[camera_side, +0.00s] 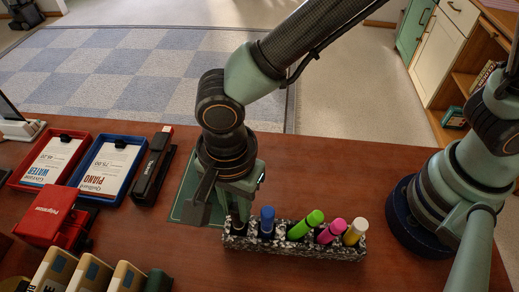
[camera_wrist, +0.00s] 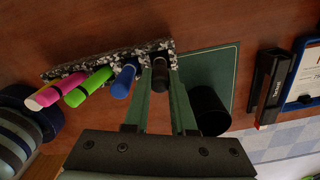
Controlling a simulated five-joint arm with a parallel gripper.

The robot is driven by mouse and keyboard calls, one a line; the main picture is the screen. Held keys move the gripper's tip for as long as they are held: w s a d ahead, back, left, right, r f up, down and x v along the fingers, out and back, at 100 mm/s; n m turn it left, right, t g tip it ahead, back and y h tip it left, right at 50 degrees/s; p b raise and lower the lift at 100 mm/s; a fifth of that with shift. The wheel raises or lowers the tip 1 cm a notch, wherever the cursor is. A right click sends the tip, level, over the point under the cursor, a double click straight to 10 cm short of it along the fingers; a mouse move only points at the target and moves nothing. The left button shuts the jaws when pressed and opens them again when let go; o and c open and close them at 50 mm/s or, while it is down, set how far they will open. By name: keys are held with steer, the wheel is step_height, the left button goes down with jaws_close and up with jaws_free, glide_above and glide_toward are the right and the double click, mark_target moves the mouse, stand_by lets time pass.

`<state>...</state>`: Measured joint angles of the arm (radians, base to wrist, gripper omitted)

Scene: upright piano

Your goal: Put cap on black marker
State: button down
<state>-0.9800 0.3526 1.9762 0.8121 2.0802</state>
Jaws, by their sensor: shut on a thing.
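A black cap (camera_wrist: 160,88) is between the two fingers of my gripper (camera_wrist: 161,84), which is shut on it. In the side view my gripper (camera_side: 238,208) points down over the left end of the speckled marker holder (camera_side: 290,248). The black marker (camera_side: 239,228) is at this end slot, mostly hidden by the fingers. The cap is in line with the marker; I cannot tell how fully it sits on it.
Blue (camera_side: 267,222), green (camera_side: 306,225), pink (camera_side: 331,231) and yellow (camera_side: 355,232) markers stand in the holder to the right, some leaning. A green mat (camera_side: 184,207) lies to the left. A black stapler (camera_side: 153,167) and document trays (camera_side: 108,168) are further left.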

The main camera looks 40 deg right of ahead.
steer(key=shift+f, duration=0.1)
stand_by(0.7)
steer(key=shift+c, duration=0.9)
jaws_free()
steer(key=shift+r, duration=3.55)
jaws_close()
steer(key=shift+f, duration=1.05)
